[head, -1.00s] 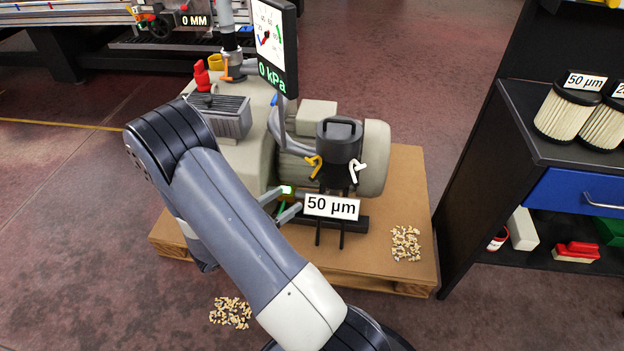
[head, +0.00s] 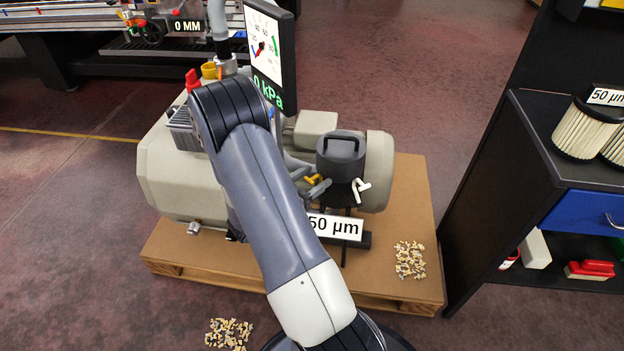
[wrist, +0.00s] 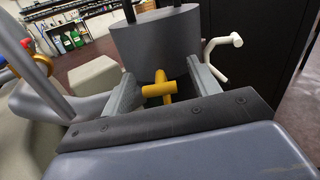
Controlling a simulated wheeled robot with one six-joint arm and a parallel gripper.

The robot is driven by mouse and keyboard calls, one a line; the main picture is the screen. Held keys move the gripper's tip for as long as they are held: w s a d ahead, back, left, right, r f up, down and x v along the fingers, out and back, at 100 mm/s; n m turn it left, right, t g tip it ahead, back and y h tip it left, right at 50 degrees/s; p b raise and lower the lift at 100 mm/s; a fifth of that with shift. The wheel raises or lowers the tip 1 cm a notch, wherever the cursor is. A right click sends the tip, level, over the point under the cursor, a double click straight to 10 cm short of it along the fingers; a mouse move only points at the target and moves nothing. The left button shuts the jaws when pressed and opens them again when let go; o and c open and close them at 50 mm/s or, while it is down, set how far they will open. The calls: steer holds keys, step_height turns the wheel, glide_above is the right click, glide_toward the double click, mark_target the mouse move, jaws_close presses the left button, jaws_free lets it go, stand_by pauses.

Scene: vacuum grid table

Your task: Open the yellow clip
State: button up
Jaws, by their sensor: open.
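The yellow clip (head: 313,179) sits at the lower left side of the grey filter housing (head: 340,155) on the pump. In the wrist view the yellow clip (wrist: 160,88) lies between the two grey fingers of my gripper (wrist: 164,92). The fingers stand apart, with a visible space on each side of the clip. In the head view my gripper (head: 311,188) is at the clip, and my forearm hides part of the pump beside it. A white clip (head: 360,188) is on the right side of the housing, outside the fingers.
A gauge display (head: 268,55) reading 0 kPa stands behind the arm. A 50 µm sign (head: 340,227) is below the housing. A wooden pallet (head: 385,285) carries the pump. A black shelf (head: 500,150) with filters stands at the right, with open floor between.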

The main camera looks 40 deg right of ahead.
jaws_close()
stand_by(0.6)
